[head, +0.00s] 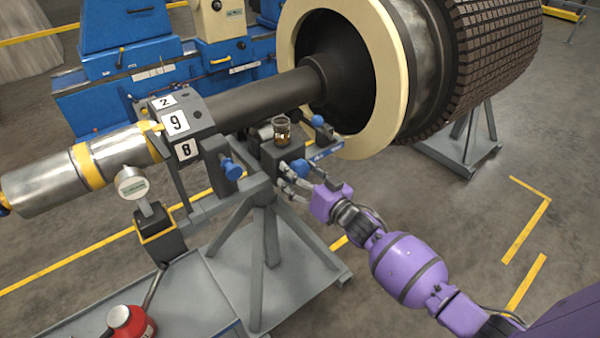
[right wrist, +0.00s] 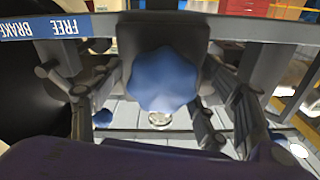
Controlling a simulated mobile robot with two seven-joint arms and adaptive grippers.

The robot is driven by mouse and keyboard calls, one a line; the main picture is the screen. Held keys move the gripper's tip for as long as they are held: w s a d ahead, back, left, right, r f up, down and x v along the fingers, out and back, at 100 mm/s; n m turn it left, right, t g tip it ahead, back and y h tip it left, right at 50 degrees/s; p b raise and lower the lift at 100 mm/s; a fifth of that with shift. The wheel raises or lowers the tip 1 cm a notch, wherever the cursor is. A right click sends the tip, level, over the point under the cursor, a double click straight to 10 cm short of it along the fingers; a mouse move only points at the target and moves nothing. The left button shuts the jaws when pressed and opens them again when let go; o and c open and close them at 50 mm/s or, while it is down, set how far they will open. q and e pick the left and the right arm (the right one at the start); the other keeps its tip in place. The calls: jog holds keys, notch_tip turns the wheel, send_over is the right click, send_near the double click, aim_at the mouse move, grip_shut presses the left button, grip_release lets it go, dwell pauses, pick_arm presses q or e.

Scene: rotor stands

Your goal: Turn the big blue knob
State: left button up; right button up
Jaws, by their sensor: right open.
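The big blue knob (right wrist: 165,80) has a lobed edge and fills the middle of the right wrist view. In the head view the blue knob (head: 299,168) sits on the front of a dark box (head: 277,153) under the shaft. My right gripper (head: 288,180) is open, with its fingers on either side of the knob. I see gaps beside the knob in the right wrist view; any contact deeper down cannot be told. My left gripper is not in view.
Another blue knob (head: 231,169) is on the stand to the left. A blue-ended lever (head: 318,121) rises behind. The large rotor (head: 470,60) and grey stand (head: 262,225) are close to my arm.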

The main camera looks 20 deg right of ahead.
jog(key=c, duration=1.1)
jog(key=shift+n, duration=0.3)
jog(key=n, duration=0.2)
jog(key=shift+d+n, duration=0.1)
jog(key=shift+n, duration=0.3)
jog(key=n, duration=0.5)
jog(key=shift+r, duration=0.1)
jog(key=shift+n, duration=0.4)
jog(key=o, duration=1.1)
